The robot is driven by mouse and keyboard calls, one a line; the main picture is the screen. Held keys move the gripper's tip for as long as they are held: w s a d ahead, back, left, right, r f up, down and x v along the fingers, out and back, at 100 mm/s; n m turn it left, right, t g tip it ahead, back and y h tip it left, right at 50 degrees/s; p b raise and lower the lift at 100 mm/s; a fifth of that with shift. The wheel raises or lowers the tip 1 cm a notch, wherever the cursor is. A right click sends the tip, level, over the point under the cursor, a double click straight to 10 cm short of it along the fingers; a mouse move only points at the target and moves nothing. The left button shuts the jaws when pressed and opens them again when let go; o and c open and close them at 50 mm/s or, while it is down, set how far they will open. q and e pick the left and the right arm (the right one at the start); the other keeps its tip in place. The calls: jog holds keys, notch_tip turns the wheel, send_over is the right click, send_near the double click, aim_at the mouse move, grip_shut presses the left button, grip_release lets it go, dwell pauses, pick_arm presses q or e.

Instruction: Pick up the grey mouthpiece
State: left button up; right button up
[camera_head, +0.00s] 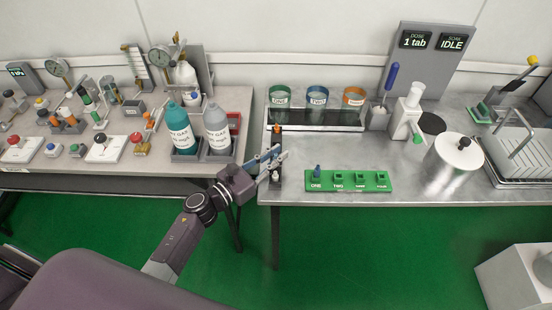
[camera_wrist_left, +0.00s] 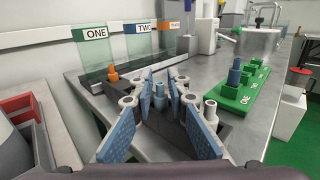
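The grey mouthpiece (camera_wrist_left: 210,107) appears to be the short grey cylinder upright in the near end of a dark holder, just right of my right-hand finger in the left wrist view. In the head view the dark holder (camera_head: 274,185) stands at the table's left edge, and my gripper partly hides it. My left gripper (camera_head: 277,165) is over the holder. An orange mouthpiece (camera_wrist_left: 112,75) stands at the holder's far end. My right gripper is not in view.
A green block (camera_head: 347,182) with labelled slots lies to the right, a blue mouthpiece (camera_head: 317,171) in slot ONE. Behind stand the labelled bins (camera_head: 280,98). Grey and teal bottles (camera_head: 217,128) stand on the left table. Bare metal lies between block and bins.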

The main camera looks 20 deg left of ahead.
pick_arm(q)
grip_shut()
jog(key=shift+r, duration=0.1)
